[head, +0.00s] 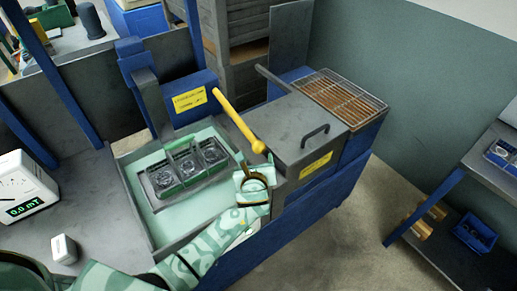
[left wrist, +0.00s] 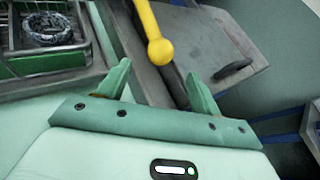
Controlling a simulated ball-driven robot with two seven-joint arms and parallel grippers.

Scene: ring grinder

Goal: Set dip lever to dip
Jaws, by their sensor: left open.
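The dip lever (head: 236,118) is a yellow rod with a round knob at its lower end. It slants down to the right from a blue post unit with a yellow label. In the left wrist view the lever (left wrist: 158,48) comes down from the top, its knob above the gap between my fingers. My left gripper (head: 256,166) is open and empty, just below the knob; its two green fingers (left wrist: 160,88) show apart. No contact with the knob is visible. My right gripper is not in view.
A basket with ring-shaped parts (head: 187,167) sits over the pale green tank (head: 150,218) left of my gripper. A grey lidded box (head: 290,128) with a handle and a wire rack (head: 340,97) stand to the right. A meter (head: 25,190) is at far left.

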